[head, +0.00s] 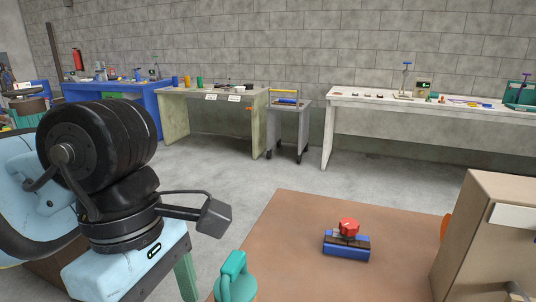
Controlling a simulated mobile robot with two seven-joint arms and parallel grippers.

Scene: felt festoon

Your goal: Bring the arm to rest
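My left arm (125,190), light blue and black, fills the left of the head view, close to the camera. A black bracket ending in a dark block (214,217) sticks out from its wrist. No gripper fingers show on it. My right arm and gripper do not show. A blue block-like item with a red knob-like top (348,240) stands on the brown tabletop (290,240) in front, apart from the arm. Whether the arm touches anything is hidden.
A teal object (235,282) is at the tabletop's near left. A beige cabinet (480,225) stands at the right, with an orange item (446,228) partly behind it. Workbenches (430,105) and a grey cart (289,125) line the far wall. Open concrete floor (260,180) lies between.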

